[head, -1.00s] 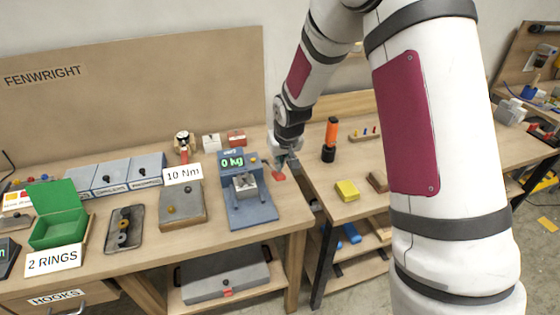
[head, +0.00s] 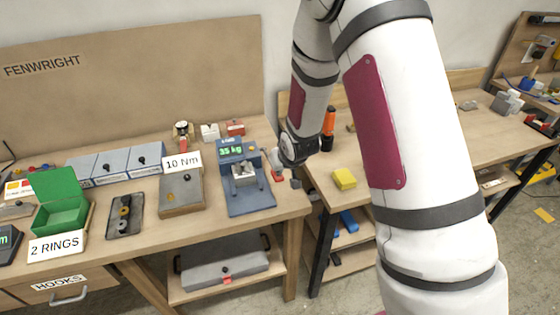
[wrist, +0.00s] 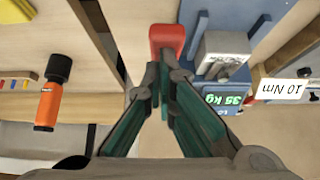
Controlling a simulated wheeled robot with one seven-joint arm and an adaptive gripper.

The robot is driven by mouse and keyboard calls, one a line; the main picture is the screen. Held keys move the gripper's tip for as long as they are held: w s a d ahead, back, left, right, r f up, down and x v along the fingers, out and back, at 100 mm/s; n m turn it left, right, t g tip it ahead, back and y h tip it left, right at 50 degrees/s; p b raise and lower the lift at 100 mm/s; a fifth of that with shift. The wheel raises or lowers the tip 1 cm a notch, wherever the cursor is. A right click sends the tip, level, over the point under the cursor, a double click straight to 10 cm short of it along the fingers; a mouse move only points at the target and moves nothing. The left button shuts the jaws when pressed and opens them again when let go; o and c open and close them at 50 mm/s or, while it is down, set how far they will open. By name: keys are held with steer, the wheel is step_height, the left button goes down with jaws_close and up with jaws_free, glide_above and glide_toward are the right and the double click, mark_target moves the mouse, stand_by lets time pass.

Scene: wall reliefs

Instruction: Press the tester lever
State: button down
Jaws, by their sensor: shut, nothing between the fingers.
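The blue tester (head: 247,205) stands near the right end of the left bench. Its green display (head: 232,151) reads 35 kg, and a grey metal block (head: 244,173) sits in its middle. The red lever (head: 279,177) is at the tester's right side, and it shows large in the wrist view (wrist: 167,38). My gripper (head: 277,160) is shut and empty, with its fingertips (wrist: 160,76) right at the lever's near end. They appear to touch it, but the exact contact is hard to see.
A block with a "10 Nm" card (head: 182,195) stands left of the tester. A green open box (head: 62,212) is farther left. Right of a gap between benches are a yellow block (head: 344,179) and an orange-and-black tool (head: 328,127).

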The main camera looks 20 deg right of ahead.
mark_target(282, 179)
steer(key=shift+s+f+b, duration=0.1)
steer(key=shift+s+f, duration=0.1)
steer(key=shift+f, duration=0.85)
steer(key=shift+s+f+b, duration=0.15)
steer(key=shift+s+f, duration=0.1)
steer(key=shift+f, duration=0.8)
steer(key=shift+s+f+b, duration=0.1)
steer(key=shift+s+f, duration=0.1)
steer(key=shift+f, duration=0.85)
steer(key=shift+s+f, duration=0.1)
steer(key=shift+f, duration=0.05)
steer(key=shift+s+f, duration=0.1)
steer(key=shift+r, duration=0.5)
steer(key=r+p, duration=0.1)
steer(key=r, duration=0.1)
steer(key=s+r, duration=0.1)
steer(key=r, duration=0.1)
steer(key=shift+s+r+p, duration=0.1)
steer(key=shift+s+p, duration=0.1)
steer(key=shift+p, duration=0.2)
steer(key=s+r, duration=0.5)
steer(key=s, duration=0.2)
steer(key=shift+r, duration=0.1)
